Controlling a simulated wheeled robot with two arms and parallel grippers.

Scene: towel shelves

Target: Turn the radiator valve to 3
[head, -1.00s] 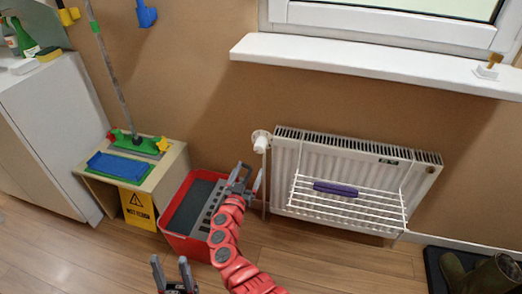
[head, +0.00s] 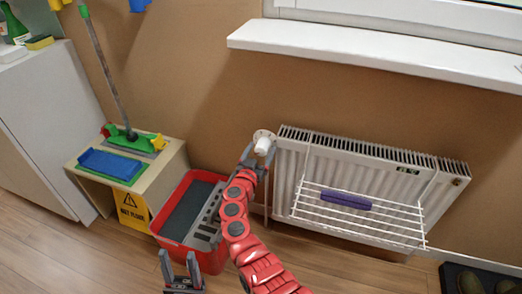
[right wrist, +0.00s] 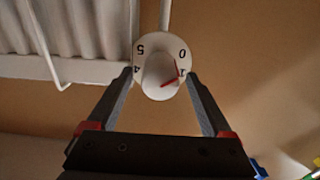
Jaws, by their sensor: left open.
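The white radiator valve (head: 263,146) sits at the upper left corner of the white radiator (head: 350,190). In the right wrist view, its round dial (right wrist: 148,42) shows 0, 1, 4 and 5, with the other numbers hidden. A red mark on the knob (right wrist: 158,72) lies near the 1. My right gripper (head: 258,158) is at the valve; in the right wrist view its fingers (right wrist: 160,79) stand open on either side of the knob, with gaps showing. My left gripper (head: 181,272) is open and empty, low in front of the red bucket.
A red bucket (head: 168,226) with a grey insert stands left of the radiator. A wire rack (head: 375,224) with a purple item (head: 346,199) hangs on the radiator's front. The white window sill (head: 370,60) juts out above. A small wooden stand (head: 165,172) is further left.

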